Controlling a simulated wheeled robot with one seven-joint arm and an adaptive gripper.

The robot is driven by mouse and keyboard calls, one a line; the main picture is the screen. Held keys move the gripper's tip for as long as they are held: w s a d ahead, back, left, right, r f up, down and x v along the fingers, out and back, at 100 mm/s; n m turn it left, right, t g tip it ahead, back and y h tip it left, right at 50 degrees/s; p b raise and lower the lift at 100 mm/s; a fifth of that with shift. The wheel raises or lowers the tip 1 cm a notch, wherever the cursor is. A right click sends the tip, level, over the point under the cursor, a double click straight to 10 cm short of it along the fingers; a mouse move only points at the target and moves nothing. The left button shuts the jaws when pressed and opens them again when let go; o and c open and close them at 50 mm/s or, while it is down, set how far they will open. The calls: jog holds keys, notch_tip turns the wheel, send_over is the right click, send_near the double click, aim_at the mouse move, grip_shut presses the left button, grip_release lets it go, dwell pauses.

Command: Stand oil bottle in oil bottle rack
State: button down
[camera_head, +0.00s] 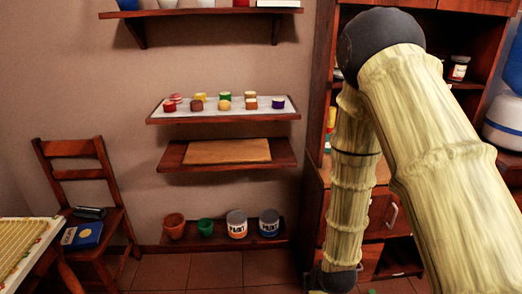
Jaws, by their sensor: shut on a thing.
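My arm runs down the right side of the head view, in front of a wooden cabinet, and its lower end leaves the bottom edge. My gripper is out of frame below, so its jaws and anything in them cannot be seen. I cannot make out an oil bottle or an oil bottle rack. A small yellow and red thing (331,118) in the cabinet is partly hidden by my arm, and I cannot tell what it is.
Wall shelves hold small coloured pots (224,105) and a bare board (228,151). Paint cans (237,224) and plant pots stand on the low shelf. A chair (77,174) and table corner (22,262) are at left. A labelled jar (458,68) stands in the cabinet.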

jog(key=shift+w+p+v, duration=0.25)
jog(key=shift+p+v, duration=0.9)
jog(key=shift+v, duration=0.45)
jog(key=shift+r, duration=0.1)
